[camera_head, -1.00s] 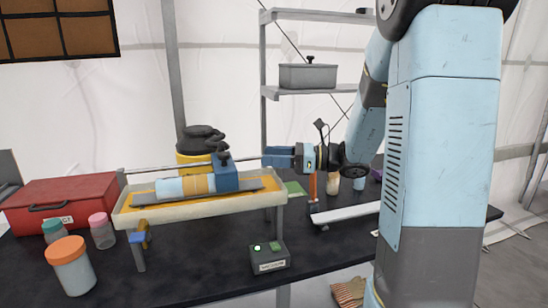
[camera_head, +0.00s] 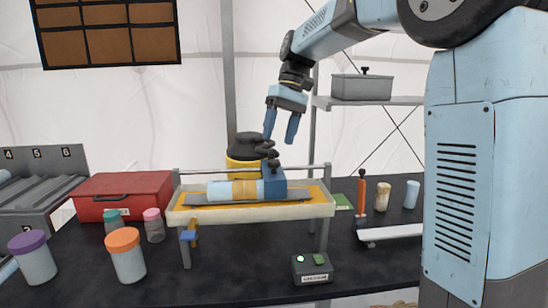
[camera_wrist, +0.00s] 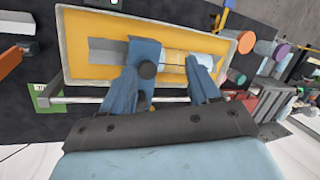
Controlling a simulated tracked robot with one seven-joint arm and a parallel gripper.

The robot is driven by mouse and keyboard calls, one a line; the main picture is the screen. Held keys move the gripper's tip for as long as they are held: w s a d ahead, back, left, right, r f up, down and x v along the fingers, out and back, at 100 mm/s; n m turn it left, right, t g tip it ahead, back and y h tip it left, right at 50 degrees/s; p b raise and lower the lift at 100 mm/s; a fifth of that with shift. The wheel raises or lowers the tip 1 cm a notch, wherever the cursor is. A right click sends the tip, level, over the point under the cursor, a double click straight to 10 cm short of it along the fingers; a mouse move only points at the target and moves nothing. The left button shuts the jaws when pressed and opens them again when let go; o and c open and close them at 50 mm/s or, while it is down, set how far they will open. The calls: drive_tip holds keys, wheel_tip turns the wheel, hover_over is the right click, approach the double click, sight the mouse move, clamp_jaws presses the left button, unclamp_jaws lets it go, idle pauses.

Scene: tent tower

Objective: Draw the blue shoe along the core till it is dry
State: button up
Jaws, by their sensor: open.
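The blue shoe (camera_head: 275,183) is a block with a black knob on top. It sits at the right end of the core (camera_head: 222,190), a pale blue cylinder with a tan band, lying along a grey strip. My gripper (camera_head: 280,138) is open, empty and pointing down just above the shoe. In the wrist view my two fingers (camera_wrist: 162,64) show the shoe (camera_wrist: 147,48) and its knob close to the left finger. The core (camera_wrist: 173,62) shows between the fingers. I cannot tell whether a finger touches the knob.
A cream tray (camera_head: 180,214) with yellow lining stands on legs under the core. A metal rail (camera_head: 215,170) runs above it. A grey box with a green light (camera_head: 312,268) stands in front. Jars (camera_head: 126,256), a red case (camera_head: 120,190) and a yellow-black container (camera_head: 244,150) surround it.

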sight(274, 161)
wheel_tip(274, 161, up, 6)
drive_tip(key=w+a+n+t+h, duration=0.1)
drive_tip(key=w+n+t+h, duration=0.1)
drive_tip(key=n+t+h, duration=0.15)
drive_tip(key=shift+n+g+y, duration=0.25)
drive_tip(key=shift+n+g, duration=0.2)
drive_tip(key=f, duration=1.3)
drive_tip(key=shift+w+a+f, duration=0.2)
drive_tip(key=shift+f, duration=0.1)
drive_tip(key=shift+c, duration=0.2)
clamp_jaws()
